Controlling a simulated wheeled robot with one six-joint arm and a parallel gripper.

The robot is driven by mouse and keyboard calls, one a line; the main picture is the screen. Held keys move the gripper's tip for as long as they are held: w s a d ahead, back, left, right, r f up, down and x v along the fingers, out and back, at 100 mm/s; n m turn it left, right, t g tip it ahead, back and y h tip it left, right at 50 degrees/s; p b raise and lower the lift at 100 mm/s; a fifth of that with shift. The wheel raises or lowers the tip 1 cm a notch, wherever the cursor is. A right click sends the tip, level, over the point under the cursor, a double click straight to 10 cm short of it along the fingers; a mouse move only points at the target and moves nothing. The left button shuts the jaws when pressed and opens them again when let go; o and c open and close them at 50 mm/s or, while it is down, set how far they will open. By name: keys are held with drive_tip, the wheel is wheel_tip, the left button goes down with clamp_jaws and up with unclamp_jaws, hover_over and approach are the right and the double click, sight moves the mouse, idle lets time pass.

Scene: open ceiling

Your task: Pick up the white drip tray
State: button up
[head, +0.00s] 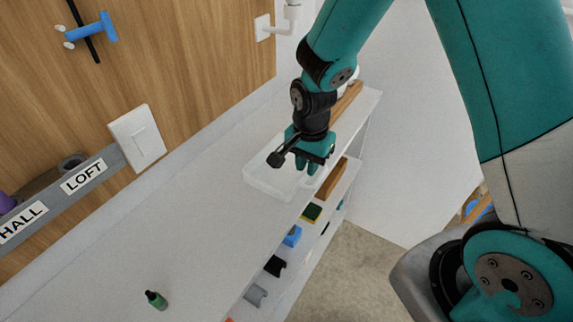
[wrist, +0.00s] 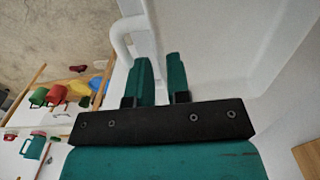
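The white drip tray (head: 262,182) is a shallow white tray on the top of the white shelf unit, near its front edge. My gripper (head: 306,169) points down at the tray's right side. In the wrist view, the tray (wrist: 225,50) fills the upper right, with a white rim and a curved white handle-like bar (wrist: 122,42) on its left. My teal fingers (wrist: 159,80) are apart, one on each side of the white rim. I see a gap between them. Whether they touch the rim is hard to tell.
The long white shelf top (head: 170,235) is mostly clear, with a small green bottle (head: 156,299) at the front. Lower shelves hold a blue item (head: 292,236) and several others. A wood-panelled wall with a light switch (head: 137,138) stands behind.

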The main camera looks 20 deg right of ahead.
wheel_tip(320, 180, down, 2)
drive_tip(key=shift+f, duration=0.1)
clamp_jaws()
drive_tip(key=shift+r, duration=0.2)
